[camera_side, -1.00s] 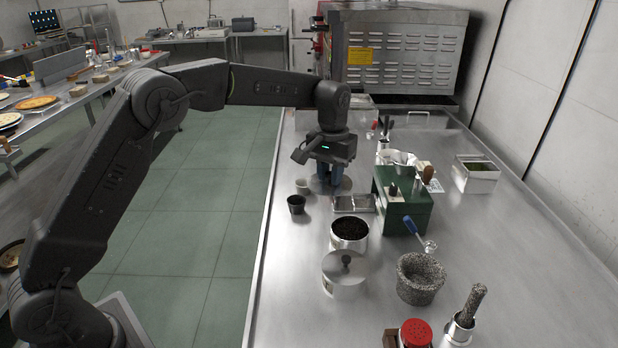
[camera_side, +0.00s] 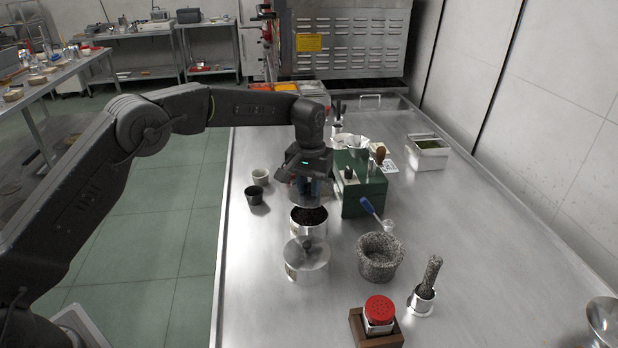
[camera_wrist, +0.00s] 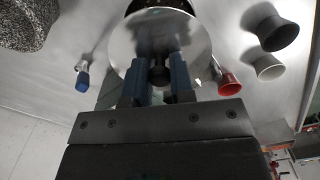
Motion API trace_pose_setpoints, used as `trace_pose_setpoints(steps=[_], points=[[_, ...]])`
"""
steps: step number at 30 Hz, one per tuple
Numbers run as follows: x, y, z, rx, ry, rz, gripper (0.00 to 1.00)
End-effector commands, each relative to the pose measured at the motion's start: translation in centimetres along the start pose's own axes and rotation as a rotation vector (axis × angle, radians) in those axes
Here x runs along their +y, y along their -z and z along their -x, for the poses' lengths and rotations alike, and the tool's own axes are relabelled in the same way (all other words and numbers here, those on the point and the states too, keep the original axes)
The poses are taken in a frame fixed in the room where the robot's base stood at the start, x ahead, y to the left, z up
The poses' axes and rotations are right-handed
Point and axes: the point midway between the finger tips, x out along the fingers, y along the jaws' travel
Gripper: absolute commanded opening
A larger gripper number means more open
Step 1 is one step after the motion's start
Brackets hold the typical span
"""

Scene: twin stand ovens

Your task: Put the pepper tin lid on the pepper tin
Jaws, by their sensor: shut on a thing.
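The pepper tin (camera_side: 309,225) is a round silver tin, open and full of dark grains, standing on the steel table. My gripper (camera_side: 311,187) is directly above it in the side view. In the wrist view my gripper's blue fingers (camera_wrist: 160,78) are shut on the black knob of the pepper tin lid (camera_wrist: 137,38), a shiny round disc. The lid (camera_side: 312,201) hangs roughly level just over the tin's mouth in the side view. A dark sliver of the tin's contents shows past the lid in the wrist view. I cannot tell the exact gap.
A second silver tin (camera_side: 305,267) with its knobbed lid stands close in front. A black cup (camera_side: 254,195) and a pale cup (camera_side: 260,177) stand left. The front left is clear.

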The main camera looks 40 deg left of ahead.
Motion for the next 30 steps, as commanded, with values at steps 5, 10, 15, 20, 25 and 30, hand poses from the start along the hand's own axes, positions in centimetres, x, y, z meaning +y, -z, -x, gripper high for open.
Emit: trace_pose_setpoints(steps=[5, 10, 15, 20, 25, 30], points=[[0.0, -0.1, -1.6, -0.003, 0.0, 0.0, 0.09], [0.0, -0.1, -2.9, -0.001, 0.0, -0.001, 0.09], [0.0, 0.0, -4.0, -0.001, 0.0, 0.0, 0.09], [0.0, 0.0, -4.4, -0.002, 0.001, 0.0, 0.09], [0.0, 0.0, -4.5, -0.001, 0.001, 0.0, 0.09], [0.0, 0.0, -4.5, -0.001, 0.0, 0.0, 0.09]])
